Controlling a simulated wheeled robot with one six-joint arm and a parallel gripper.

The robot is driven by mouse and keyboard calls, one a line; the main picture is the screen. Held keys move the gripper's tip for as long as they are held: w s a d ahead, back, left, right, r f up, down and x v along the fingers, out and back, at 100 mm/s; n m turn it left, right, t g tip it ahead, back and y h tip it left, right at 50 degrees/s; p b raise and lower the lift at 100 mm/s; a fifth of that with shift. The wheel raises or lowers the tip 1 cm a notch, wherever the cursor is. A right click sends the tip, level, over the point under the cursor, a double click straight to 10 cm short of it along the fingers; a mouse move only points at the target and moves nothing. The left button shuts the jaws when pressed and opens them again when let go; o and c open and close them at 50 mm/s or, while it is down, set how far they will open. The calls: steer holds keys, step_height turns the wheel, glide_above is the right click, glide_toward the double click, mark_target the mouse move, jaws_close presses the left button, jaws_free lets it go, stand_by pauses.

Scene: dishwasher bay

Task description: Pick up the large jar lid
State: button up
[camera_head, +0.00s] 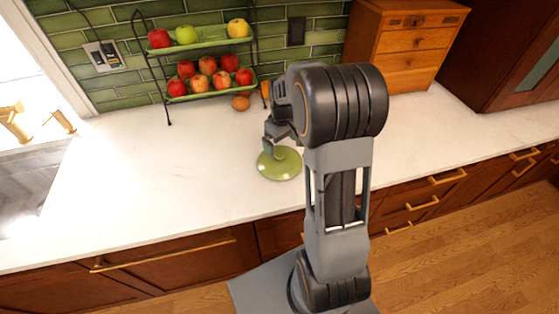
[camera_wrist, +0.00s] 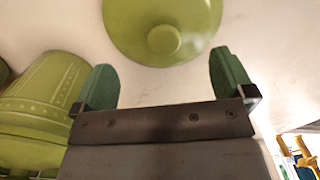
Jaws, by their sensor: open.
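The large jar lid (camera_head: 281,168) is a round green disc lying on the white counter, near its front edge. In the wrist view the lid (camera_wrist: 130,28) is at the top, with its round knob (camera_wrist: 163,39) facing up. My gripper (camera_wrist: 164,66) is open, with its two green fingers spread and nothing between them. The lid's knob lies just beyond the fingertips, roughly midway between them. In the head view my gripper (camera_head: 274,146) is close above the lid and partly covers it. Whether a finger touches the lid I cannot tell.
A green patterned jar (camera_wrist: 40,105) stands close to the left finger in the wrist view. A two-tier rack (camera_head: 205,85) of apples stands at the back wall, with a brown round item (camera_head: 240,103) beside it. Wooden drawers (camera_head: 405,45) stand right. The counter's left part (camera_head: 150,170) is clear.

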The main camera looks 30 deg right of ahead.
mark_target(281, 154)
steer(key=shift+s+a+f+p, duration=0.1)
steer(key=shift+f+p, duration=0.3)
steer(key=shift+f, duration=1.2)
steer(key=shift+a+f+p, duration=0.1)
steer(key=shift+f+p, duration=0.3)
steer(key=shift+f, duration=1.15)
steer(key=shift+s, duration=0.1)
steer(key=c, duration=0.9)
steer(key=shift+f, duration=0.1)
steer(key=shift+c, duration=0.6)
steer(key=shift+s, duration=0.1)
steer(key=shift+c, duration=0.4)
